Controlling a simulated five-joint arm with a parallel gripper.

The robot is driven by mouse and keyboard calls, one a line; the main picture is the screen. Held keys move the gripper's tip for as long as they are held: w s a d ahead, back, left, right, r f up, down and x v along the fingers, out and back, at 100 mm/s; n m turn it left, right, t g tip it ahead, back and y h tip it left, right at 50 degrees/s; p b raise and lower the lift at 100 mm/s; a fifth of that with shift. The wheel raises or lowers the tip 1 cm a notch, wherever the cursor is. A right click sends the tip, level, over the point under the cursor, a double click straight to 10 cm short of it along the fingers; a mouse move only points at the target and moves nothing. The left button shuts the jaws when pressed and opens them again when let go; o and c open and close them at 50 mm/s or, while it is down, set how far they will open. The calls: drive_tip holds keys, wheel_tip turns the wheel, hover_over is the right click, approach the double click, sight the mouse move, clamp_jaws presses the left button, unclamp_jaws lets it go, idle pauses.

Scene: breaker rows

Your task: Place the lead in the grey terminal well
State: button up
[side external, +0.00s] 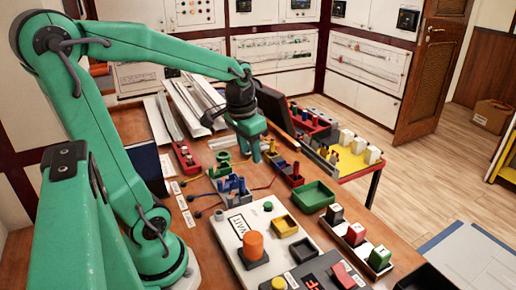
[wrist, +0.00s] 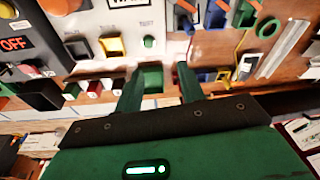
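My gripper (side external: 254,152) points down over the middle of the wooden bench, among the small coloured blocks. In the wrist view its two green fingers (wrist: 157,75) are spread apart, with nothing held between them. The green tray (wrist: 152,79) shows beyond the gap; in the side view it (side external: 313,197) lies to the right of and nearer than my gripper. Thin orange and dark leads (side external: 262,187) run across the bench by the blue block; which lead is the task's one I cannot tell. I cannot surely pick out the grey terminal well among the small wells.
A white panel (side external: 236,226) with an orange knob (side external: 253,245) and a yellow-rimmed well (side external: 285,226) fills the near bench. Red, white and green blocks (side external: 356,234) stand at its right. Grey rails (side external: 190,105) lie behind. A yellow table (side external: 352,167) stands at the right.

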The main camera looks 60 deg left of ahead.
drive_tip(key=s+d+r+m+t, duration=0.1)
drive_tip(key=s+d+r+t, duration=0.1)
drive_tip(key=d, duration=0.3)
drive_tip(key=s+d+r+m+t, duration=0.1)
drive_tip(key=s+d+r, duration=0.1)
drive_tip(key=d, duration=0.3)
drive_tip(key=shift+s+t+h, duration=0.3)
drive_tip(key=shift+s+t, duration=0.1)
drive_tip(key=shift+s, duration=0.25)
drive_tip(key=shift+c, duration=0.2)
